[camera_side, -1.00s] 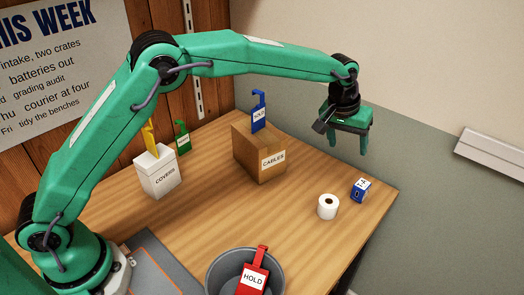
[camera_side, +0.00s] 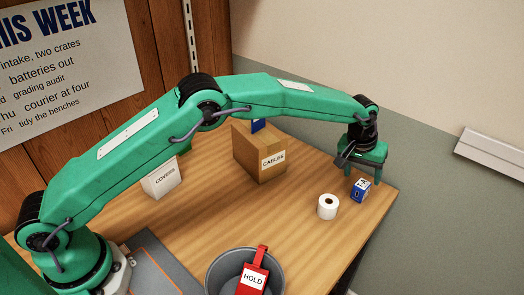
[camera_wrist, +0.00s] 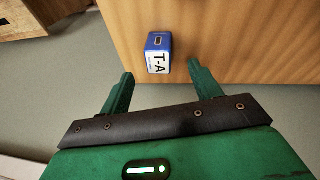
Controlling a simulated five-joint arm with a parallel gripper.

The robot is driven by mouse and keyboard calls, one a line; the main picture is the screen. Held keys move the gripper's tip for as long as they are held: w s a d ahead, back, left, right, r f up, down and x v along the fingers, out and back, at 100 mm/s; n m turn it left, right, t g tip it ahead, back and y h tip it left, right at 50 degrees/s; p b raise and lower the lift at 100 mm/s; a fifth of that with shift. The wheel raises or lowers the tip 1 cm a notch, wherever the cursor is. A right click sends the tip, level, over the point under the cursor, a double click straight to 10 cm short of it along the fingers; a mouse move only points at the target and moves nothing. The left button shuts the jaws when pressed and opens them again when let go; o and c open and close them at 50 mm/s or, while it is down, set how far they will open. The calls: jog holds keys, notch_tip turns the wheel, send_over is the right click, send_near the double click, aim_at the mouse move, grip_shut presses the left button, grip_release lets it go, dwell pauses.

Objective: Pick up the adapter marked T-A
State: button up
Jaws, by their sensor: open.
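The adapter marked T-A (camera_side: 361,189) is a small blue block with a white label. It sits on the wooden table near its right edge. In the wrist view the adapter (camera_wrist: 158,54) lies ahead of the fingertips, roughly midway between their lines, with "T-A" readable on its label. My gripper (camera_wrist: 157,75) is open and empty. In the side view my gripper (camera_side: 364,172) hangs low above and just behind the adapter, with its fingers partly hidden.
A white paper roll (camera_side: 328,206) stands just left of the adapter. The CABLES box (camera_side: 259,153) is further left, with the white COVERS box (camera_side: 162,180) beyond. A grey bin (camera_side: 218,272) holds a red HOLD tag (camera_side: 253,279). The table ends close to the adapter's right.

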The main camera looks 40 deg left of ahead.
aim_at(362, 184)
jog(key=shift+f, duration=0.25)
jog(key=shift+x, duration=2.45)
jog(key=shift+s+d, duration=0.1)
jog(key=c, duration=1.2)
